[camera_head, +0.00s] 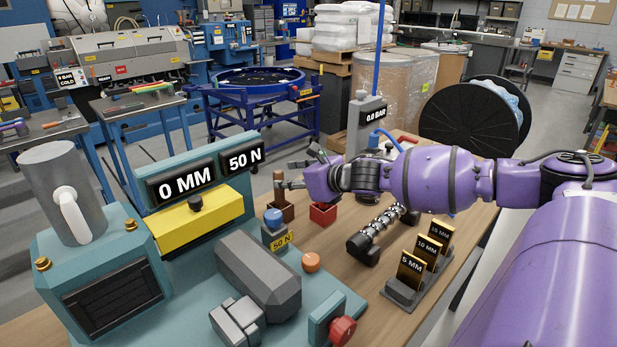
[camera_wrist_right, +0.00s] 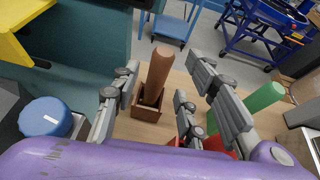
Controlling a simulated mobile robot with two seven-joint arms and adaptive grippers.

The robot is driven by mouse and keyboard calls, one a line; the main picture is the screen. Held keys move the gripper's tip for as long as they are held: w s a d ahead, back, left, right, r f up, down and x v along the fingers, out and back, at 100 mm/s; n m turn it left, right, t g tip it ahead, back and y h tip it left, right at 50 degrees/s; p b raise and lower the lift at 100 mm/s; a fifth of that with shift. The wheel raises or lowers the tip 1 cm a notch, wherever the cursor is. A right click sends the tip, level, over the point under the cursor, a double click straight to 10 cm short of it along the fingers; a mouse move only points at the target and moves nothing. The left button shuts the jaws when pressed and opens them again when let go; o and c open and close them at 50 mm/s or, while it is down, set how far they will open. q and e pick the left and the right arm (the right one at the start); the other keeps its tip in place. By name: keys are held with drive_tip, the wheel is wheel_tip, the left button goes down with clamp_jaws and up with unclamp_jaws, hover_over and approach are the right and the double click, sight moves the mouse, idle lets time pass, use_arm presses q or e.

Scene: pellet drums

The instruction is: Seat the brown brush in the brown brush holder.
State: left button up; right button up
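The brown brush (camera_head: 278,189) stands nearly upright with its lower end inside the small brown brush holder (camera_head: 284,212) on the wooden table. In the right wrist view the brush (camera_wrist_right: 157,72) leans slightly, and the box-shaped holder (camera_wrist_right: 147,112) surrounds its base. I cannot tell how deep it sits. My right gripper (camera_head: 292,170) is open, its fingers spread beside and above the brush. In the right wrist view the gripper (camera_wrist_right: 165,68) shows its fingers apart, with nothing clamped between them. My left gripper is not in view.
A red holder (camera_head: 323,214) stands right of the brown one. A green brush (camera_wrist_right: 262,97) stands beyond my right finger in the wrist view. The teal machine with a blue knob (camera_head: 273,217) is close on the left. A metal screw (camera_head: 380,231) lies on the right.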

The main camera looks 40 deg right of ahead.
use_arm(q)
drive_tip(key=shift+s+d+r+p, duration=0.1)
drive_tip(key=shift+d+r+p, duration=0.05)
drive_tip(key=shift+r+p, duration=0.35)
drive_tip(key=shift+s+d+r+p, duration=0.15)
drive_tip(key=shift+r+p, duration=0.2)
drive_tip(key=shift+p, duration=0.25)
use_arm(e)
drive_tip(key=a+v, duration=0.1)
drive_tip(key=v, duration=0.6)
drive_tip(key=shift+d, duration=0.45)
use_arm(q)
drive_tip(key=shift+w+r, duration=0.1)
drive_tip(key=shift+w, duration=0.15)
